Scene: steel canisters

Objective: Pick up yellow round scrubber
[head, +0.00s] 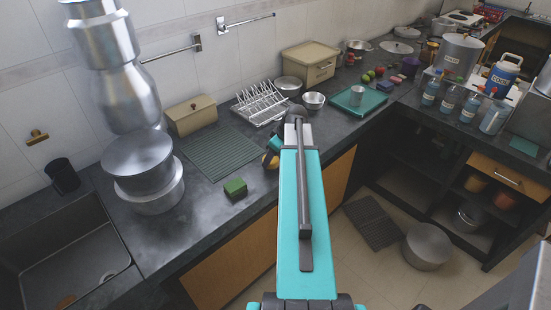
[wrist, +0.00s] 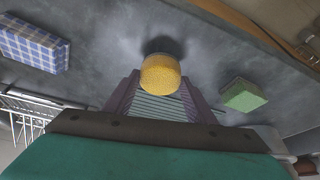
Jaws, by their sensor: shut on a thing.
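The yellow round scrubber (wrist: 161,75) is between the fingertips of my gripper (wrist: 160,84) in the wrist view, and the jaws are shut on it. A dark shadow lies on the counter just beyond it. I cannot tell for sure whether it touches the counter. In the head view a small part of the yellow scrubber (head: 270,161) shows at the counter's front edge. My teal arm hides most of the gripper there.
A green sponge (head: 235,187) lies on the dark counter, left of my gripper; it also shows in the wrist view (wrist: 244,96). A blue checked block (wrist: 35,45) lies on the other side. A ribbed green mat (head: 219,152), a dish rack (head: 262,102) and stacked steel pots (head: 140,160) stand around.

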